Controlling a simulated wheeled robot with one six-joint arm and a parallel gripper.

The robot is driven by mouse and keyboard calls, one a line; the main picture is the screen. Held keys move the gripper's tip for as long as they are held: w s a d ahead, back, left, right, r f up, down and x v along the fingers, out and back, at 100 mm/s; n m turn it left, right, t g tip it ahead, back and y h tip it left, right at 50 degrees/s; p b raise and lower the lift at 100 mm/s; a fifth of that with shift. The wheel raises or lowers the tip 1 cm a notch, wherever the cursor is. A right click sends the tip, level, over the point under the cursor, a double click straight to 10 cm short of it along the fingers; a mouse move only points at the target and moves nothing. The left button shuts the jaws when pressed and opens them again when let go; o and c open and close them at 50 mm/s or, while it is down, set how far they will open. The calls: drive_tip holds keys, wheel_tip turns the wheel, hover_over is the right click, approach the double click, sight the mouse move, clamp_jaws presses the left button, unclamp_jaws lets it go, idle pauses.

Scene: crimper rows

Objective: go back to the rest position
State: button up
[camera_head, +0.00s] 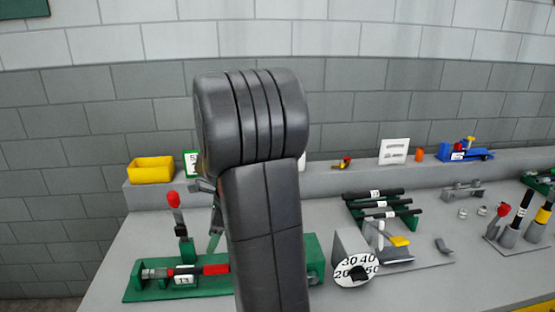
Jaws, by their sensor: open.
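My dark grey arm stands upright in the middle of the head view and covers part of the bench. My gripper (214,222) shows only in part, as grey pieces at the left edge of the arm, above the green fixture (150,294). It is open, and I see nothing held in it. Most of it is hidden behind the arm. The fixture carries a red-tipped upright lever (175,205), a red-and-black piece (213,269) and a small tag reading 13.
On the grey bench (115,262), right of my arm, are a numbered dial (356,269), a rack of black rods (375,206) and upright tools (517,215). The back ledge holds a yellow bin (151,170), a white sign (394,151) and a blue device (463,154).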

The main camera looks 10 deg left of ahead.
drive_tip(key=x, duration=1.1)
drive_tip(key=shift+a+f, duration=0.1)
drive_tip(key=shift+a, duration=0.05)
drive_tip(key=shift+r, duration=0.25)
